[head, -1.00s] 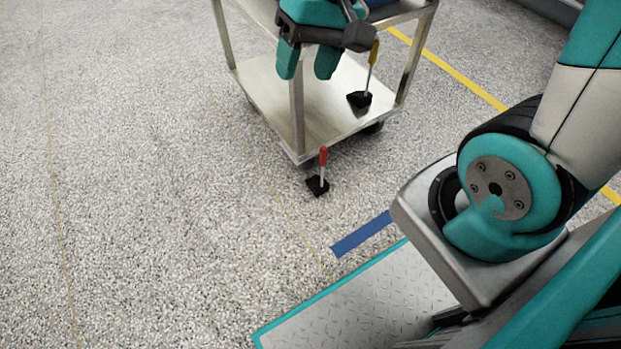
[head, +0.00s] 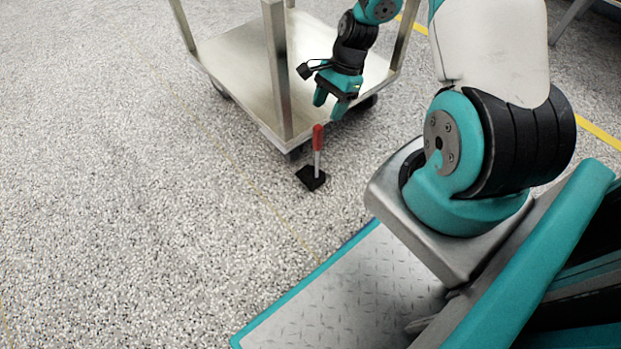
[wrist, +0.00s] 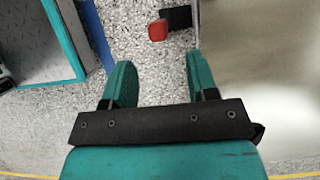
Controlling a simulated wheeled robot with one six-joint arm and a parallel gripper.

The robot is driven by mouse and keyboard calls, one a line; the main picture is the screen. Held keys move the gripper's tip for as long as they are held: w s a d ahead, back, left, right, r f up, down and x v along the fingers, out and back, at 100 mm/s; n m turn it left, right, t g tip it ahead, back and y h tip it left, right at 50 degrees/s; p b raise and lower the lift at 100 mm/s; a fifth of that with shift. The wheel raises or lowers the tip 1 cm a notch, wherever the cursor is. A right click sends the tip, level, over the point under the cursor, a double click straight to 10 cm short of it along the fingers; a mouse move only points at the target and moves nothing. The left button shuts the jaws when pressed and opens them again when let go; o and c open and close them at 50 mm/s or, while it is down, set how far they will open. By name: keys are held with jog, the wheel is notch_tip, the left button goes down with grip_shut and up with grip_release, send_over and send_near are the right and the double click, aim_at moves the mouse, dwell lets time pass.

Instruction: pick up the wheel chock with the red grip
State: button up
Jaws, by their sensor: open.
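The wheel chock with the red grip (head: 318,138) stands on the speckled floor beside the near corner of the metal cart. Its black base (head: 311,178) lies flat and its handle is upright. In the wrist view the red grip (wrist: 158,30) shows from above, past the fingertips and between their lines, with part of the black base beside it. My gripper (head: 331,108) is open and empty, with its teal fingers pointing down, above and a little right of the red grip in the head view. In the wrist view my gripper (wrist: 160,75) has a clear gap between its fingers.
The metal cart (head: 225,62) stands right behind the chock, with a corner post (head: 278,75) and lower shelf close to my gripper. The floor left of the chock is free. A yellow line (head: 598,135) runs on the floor at right.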

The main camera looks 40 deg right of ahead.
aim_at(314, 144)
jog(key=b+x, duration=0.1)
jog(key=x, duration=0.3)
jog(key=shift+b, duration=0.3)
jog(key=b+x, duration=0.4)
jog(key=x, duration=0.1)
jog(key=shift+f+b, duration=0.15)
jog(key=shift+b, duration=0.25)
grip_shut()
dwell(0.7)
